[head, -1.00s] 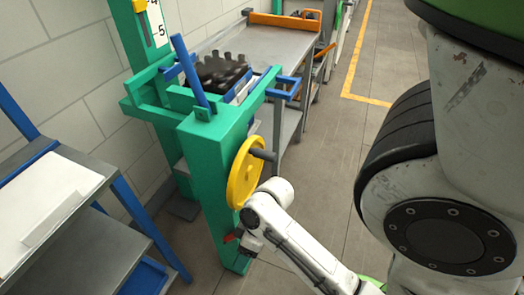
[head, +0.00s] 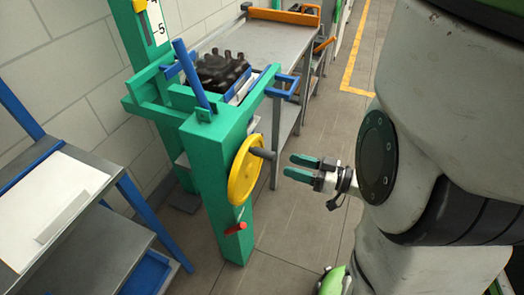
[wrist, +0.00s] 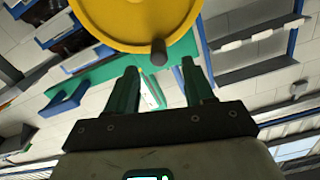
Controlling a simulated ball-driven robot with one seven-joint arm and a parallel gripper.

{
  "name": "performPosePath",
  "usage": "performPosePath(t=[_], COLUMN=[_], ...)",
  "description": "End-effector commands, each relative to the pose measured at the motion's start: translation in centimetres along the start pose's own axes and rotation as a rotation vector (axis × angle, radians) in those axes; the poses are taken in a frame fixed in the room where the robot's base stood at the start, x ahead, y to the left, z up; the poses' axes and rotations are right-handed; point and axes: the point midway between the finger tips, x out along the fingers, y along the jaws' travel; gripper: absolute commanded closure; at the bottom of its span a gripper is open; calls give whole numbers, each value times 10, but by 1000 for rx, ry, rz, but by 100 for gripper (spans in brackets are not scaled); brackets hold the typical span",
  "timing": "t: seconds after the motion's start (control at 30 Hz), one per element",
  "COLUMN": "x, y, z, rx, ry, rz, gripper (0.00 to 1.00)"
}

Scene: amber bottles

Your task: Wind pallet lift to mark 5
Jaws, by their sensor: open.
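The green pallet lift (head: 215,165) stands left of my arm. Its yellow handwheel (head: 243,172) has a dark crank handle (head: 263,153) near the upper right. A red lever (head: 236,228) sits low on the post. The white scale (head: 158,22) shows a 5, with a yellow pointer (head: 139,5) above that mark at the picture's top edge. My gripper (head: 289,165) is open and empty, right of the crank handle and apart from it. In the wrist view, the handle (wrist: 158,52) lies ahead, in line with the gap between my fingers (wrist: 160,75).
A dark load (head: 217,70) sits on the lift beside a grey bench (head: 270,40). A grey shelf with blue posts (head: 95,240) stands at the left.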

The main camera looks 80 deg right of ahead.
Motion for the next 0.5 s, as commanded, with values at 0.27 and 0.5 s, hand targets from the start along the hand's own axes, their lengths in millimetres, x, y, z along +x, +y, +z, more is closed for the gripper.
performPosePath(t=[0.27,0.5], x=[16,60], y=[2,2], z=[-7,-9], rx=[-13,-11], ry=[24,24], rz=[12,12], gripper=[47,47])
